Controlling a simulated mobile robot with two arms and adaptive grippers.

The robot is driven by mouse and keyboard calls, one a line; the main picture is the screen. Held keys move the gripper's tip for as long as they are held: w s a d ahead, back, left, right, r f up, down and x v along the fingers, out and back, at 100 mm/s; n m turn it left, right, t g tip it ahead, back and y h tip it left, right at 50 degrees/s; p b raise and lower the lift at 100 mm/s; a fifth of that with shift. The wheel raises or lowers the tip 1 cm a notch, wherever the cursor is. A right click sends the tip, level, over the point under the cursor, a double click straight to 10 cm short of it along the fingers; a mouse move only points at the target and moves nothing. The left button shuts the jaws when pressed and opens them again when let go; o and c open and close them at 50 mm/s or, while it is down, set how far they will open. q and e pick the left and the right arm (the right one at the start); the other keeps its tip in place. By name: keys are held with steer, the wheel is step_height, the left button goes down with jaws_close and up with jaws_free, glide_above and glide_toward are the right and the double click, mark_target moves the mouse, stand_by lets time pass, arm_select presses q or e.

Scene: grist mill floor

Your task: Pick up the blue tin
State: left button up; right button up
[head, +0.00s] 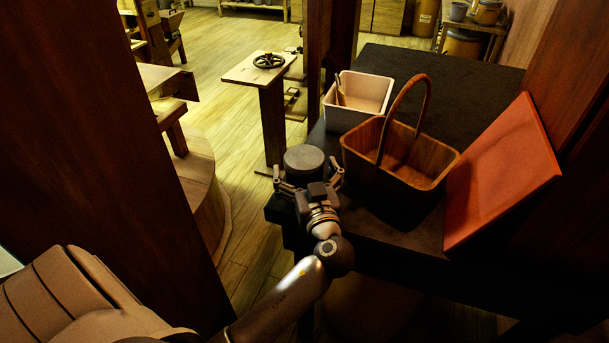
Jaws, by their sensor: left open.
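A round, flat-topped tin (305,157) stands at the near left corner of the dark table. It looks grey-brown in this light, and I cannot make out any blue on it. No other tin shows on the table. My left gripper (307,174) is at the tin's near side, with a finger out to each side of it. The gripper is open, and it hides the tin's lower part. I cannot tell whether the fingers touch it. My right gripper is not in view.
On the dark table (440,65) a wooden basket (400,165) with a tall handle stands right of the tin. A pale box (350,110) is behind it, and a tilted orange-red panel (505,170) is at the right. Wooden posts flank the view.

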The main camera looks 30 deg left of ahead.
arm_select(q)
steer(key=c, duration=1.4)
steer(key=shift+o, duration=0.2)
steer(key=shift+r, duration=0.15)
